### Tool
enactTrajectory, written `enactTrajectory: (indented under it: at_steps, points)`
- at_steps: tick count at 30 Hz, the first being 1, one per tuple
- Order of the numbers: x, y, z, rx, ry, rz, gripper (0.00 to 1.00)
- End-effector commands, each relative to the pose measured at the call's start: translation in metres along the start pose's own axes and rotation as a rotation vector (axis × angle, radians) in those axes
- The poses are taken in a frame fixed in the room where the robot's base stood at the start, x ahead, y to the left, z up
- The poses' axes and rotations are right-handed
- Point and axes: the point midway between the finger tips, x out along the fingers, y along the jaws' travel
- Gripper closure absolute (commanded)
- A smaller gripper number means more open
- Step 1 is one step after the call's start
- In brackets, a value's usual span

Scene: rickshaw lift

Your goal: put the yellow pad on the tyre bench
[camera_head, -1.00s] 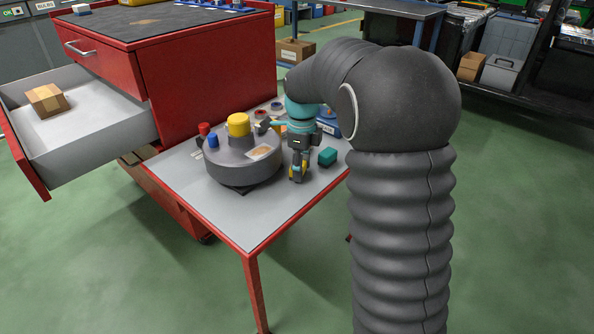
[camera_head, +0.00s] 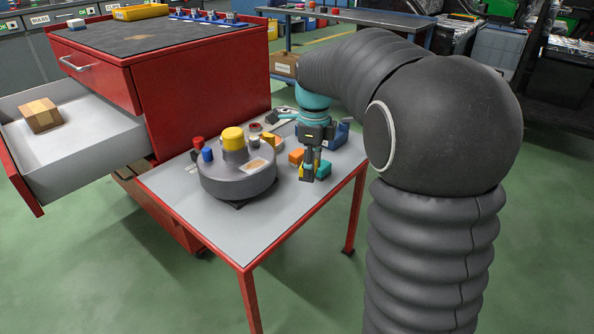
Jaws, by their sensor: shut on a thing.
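My gripper (camera_head: 308,176) points down over the right part of a red-framed table with a grey top (camera_head: 245,245). It is shut on a small yellow piece, seemingly the yellow pad (camera_head: 301,172), mostly hidden by the fingers. A teal block (camera_head: 323,170) is right beside the fingers; I cannot tell if they touch. An orange block (camera_head: 296,156) lies just behind and left of the gripper. I cannot tell for certain which surface is the tyre bench; a grey-topped bench (camera_head: 350,18) stands at the back.
A grey round drum (camera_head: 225,185) with a yellow cylinder (camera_head: 233,139) on top stands left of my gripper. Red and blue pieces are near it. A red cabinet (camera_head: 215,95) with an open drawer (camera_head: 95,150) holding a cardboard box (camera_head: 41,115) is at left. Green floor lies open in front.

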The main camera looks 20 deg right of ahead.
Motion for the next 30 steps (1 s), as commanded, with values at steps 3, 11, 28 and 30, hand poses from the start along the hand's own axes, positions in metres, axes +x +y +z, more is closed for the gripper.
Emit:
enactTrajectory:
  at_steps: [3, 11, 28, 30]
  points:
    - [-0.015, 0.011, -0.022, 0.002, -0.002, -0.003, 0.89]
    - [-0.034, 0.026, -0.051, 0.000, 0.000, 0.000, 0.89]
    - [-0.039, 0.027, -0.061, 0.008, 0.000, 0.000, 0.89]
    - [-0.039, 0.026, -0.064, 0.015, 0.000, 0.000, 0.89]
